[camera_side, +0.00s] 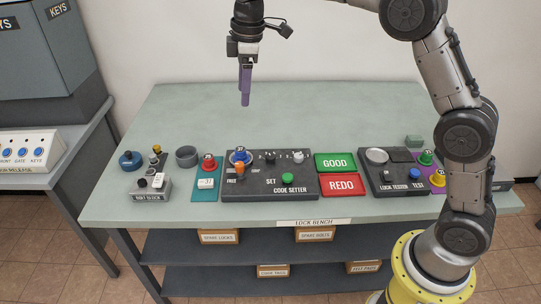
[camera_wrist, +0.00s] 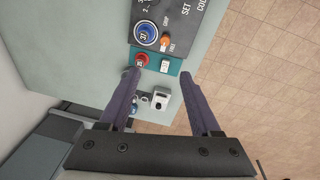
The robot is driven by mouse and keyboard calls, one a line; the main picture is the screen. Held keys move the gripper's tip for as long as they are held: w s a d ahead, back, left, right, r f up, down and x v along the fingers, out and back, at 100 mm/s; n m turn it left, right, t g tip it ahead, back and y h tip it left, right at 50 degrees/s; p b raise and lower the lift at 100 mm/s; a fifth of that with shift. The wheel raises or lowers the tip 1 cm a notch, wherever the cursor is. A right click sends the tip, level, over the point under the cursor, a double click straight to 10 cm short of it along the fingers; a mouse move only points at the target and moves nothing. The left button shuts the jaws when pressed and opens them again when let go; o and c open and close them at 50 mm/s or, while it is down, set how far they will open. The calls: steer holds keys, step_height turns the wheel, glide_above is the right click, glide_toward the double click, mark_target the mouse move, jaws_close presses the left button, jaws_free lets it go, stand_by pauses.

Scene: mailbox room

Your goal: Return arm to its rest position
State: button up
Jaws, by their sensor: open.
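My gripper (camera_side: 245,88) hangs in the air above the back left part of the lock bench (camera_side: 330,110), pointing down, with its purple fingers well clear of the bench top. In the wrist view my gripper (camera_wrist: 168,92) is open, its two fingers spread wide with nothing between them. My arm reaches in from the right side of the side view, its base at the front right of the bench.
On the bench stand a code setter panel (camera_side: 265,190), a green GOOD tray (camera_side: 335,162), a red REDO tray (camera_side: 344,185), a lock tester (camera_side: 390,187), a grey cup (camera_side: 186,156) and several coloured locks. A grey cabinet (camera_side: 50,70) stands at left. The bench's back half is clear.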

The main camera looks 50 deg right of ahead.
steer(key=s+d+r+m+t, duration=0.2)
steer(key=s+r, duration=0.3)
steer(key=s, duration=0.5)
steer(key=s+d+r+m+t, duration=0.1)
steer(key=s+r, duration=0.4)
steer(key=s, duration=0.5)
steer(key=s+d+f+m+t, duration=0.1)
steer(key=s+f+m, duration=0.6)
steer(key=s+f, duration=0.5)
steer(key=s, duration=0.2)
steer(key=shift+s+d+m, duration=0.2)
steer(key=shift+s+m, duration=0.15)
steer(key=shift+m, duration=0.05)
steer(key=shift+r, duration=0.1)
